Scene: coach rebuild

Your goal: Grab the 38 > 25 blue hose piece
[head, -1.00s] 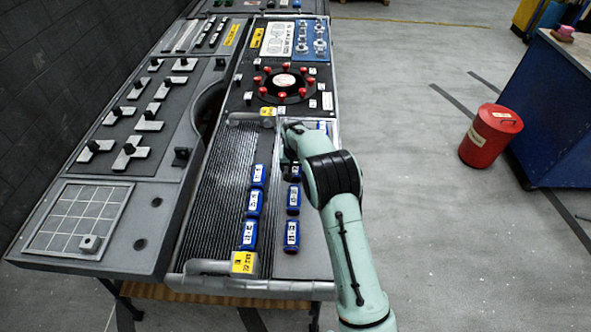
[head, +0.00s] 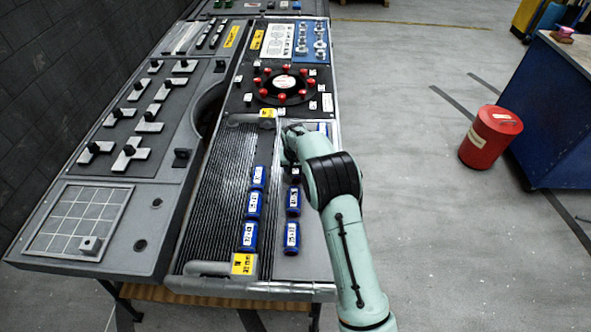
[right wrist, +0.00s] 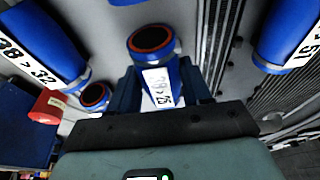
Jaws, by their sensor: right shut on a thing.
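In the right wrist view, a blue hose piece (right wrist: 165,47) with a dark, red-ringed open end stands between the fingers of my right gripper (right wrist: 160,88). Its white label appears to read 38 > 25, turned on its side. My right gripper is shut on this piece. In the head view the right gripper (head: 293,168) is at the top of the right column of hose pieces, and my arm mostly hides it and the held piece. My left gripper is not in view.
Another blue piece labelled 38 > 32 (right wrist: 35,45) is close on the left in the wrist view, and one more (right wrist: 288,38) is at the right. A red bin (head: 490,137) stands on the floor.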

